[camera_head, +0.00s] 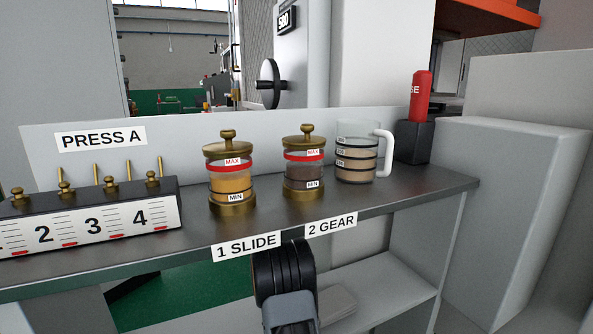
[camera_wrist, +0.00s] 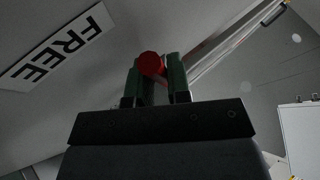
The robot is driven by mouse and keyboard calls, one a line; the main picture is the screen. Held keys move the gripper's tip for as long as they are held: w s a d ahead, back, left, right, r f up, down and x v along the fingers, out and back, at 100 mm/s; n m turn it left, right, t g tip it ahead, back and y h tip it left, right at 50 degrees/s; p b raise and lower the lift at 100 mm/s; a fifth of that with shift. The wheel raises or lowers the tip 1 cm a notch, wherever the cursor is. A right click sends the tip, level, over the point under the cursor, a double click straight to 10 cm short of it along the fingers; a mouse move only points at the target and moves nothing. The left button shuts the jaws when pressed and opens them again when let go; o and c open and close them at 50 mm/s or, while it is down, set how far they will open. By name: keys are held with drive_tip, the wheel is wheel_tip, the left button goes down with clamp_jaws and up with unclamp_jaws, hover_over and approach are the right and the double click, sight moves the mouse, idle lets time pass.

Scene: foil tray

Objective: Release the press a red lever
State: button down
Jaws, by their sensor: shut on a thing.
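In the wrist view, the red lever shows as a round red end (camera_wrist: 151,64) between the two green fingers of my gripper (camera_wrist: 156,72). My gripper is shut on it. The fingers and the dark gripper body hide most of the lever. In the camera_head view, the PRESS A sign (camera_head: 101,138) is on the pale panel behind the counter. My arm shows at the bottom centre of that view, but my gripper and the red lever cannot be made out there.
A white FREE label (camera_wrist: 57,47) is left of the fingers. The grey counter (camera_head: 400,190) holds a numbered block (camera_head: 90,225), two brass-lidded glass jars (camera_head: 231,185) (camera_head: 303,170), a clear mug (camera_head: 357,160) and a red cylinder (camera_head: 421,97) on a dark block.

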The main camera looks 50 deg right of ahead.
drive_tip(key=shift+w+a, duration=0.1)
drive_tip(key=shift+w, duration=0.05)
drive_tip(key=c, duration=1.4)
unclamp_jaws()
drive_tip(key=b+v, duration=0.4)
drive_tip(key=v, duration=0.9)
drive_tip(key=shift+a+f, duration=0.25)
